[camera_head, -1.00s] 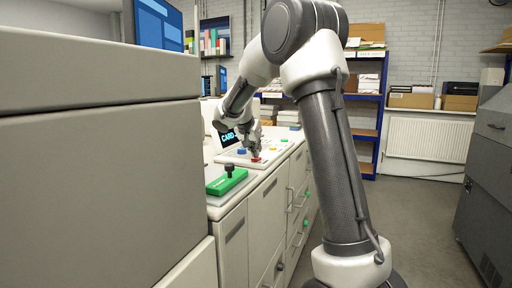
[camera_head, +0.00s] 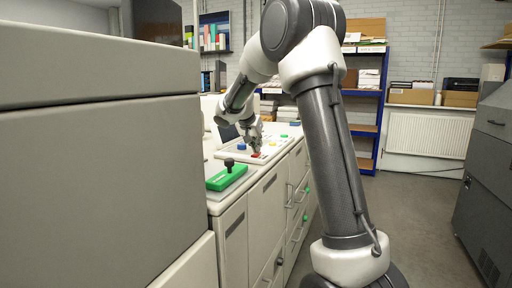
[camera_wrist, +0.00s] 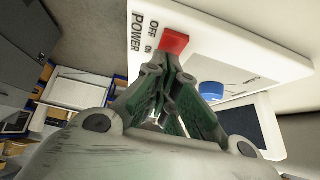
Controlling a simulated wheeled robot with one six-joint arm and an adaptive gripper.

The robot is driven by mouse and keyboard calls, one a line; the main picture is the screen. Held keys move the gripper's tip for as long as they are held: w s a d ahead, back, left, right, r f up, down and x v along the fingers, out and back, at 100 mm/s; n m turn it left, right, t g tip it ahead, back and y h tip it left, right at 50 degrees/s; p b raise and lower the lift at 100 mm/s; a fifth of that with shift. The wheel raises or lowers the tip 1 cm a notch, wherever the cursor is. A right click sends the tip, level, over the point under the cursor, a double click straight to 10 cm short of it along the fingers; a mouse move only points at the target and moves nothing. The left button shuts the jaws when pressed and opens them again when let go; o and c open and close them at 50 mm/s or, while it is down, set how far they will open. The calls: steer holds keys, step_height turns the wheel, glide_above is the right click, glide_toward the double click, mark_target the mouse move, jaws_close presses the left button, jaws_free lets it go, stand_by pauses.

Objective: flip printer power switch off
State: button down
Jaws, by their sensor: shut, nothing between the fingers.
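The red power switch (camera_wrist: 175,42) sits on a white printer panel (camera_wrist: 228,52), beside the printed words POWER, OFF and ON. It also shows as a small red patch in the head view (camera_head: 257,156). My gripper (camera_wrist: 163,68) is shut and empty, its fingertips right by the switch; I cannot tell whether they touch it. In the head view my gripper (camera_head: 255,149) points down at the panel on the long printer top. The printer's large screen (camera_head: 157,20) is dark, and so is the small display (camera_head: 228,132) behind the panel.
A blue knob (camera_wrist: 210,89) stands on the panel near my gripper. A green block with a black knob (camera_head: 227,177) lies on the near printer top. A blue shelf rack (camera_head: 368,110) and a radiator (camera_head: 428,134) stand behind.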

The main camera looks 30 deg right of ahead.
steer(key=v, duration=1.2)
stand_by(0.5)
steer(key=s+a+f+n+g+y, duration=0.2)
steer(key=s+f+n, duration=0.6)
steer(key=s, duration=0.2)
steer(key=s+a+f+n+t+y, duration=0.1)
steer(key=s+y, duration=0.3)
steer(key=s, duration=2.2)
steer(key=shift+s+a+f+n+t, duration=0.35)
steer(key=shift+a+f+n+t, duration=0.05)
steer(key=shift+a+f+n, duration=0.3)
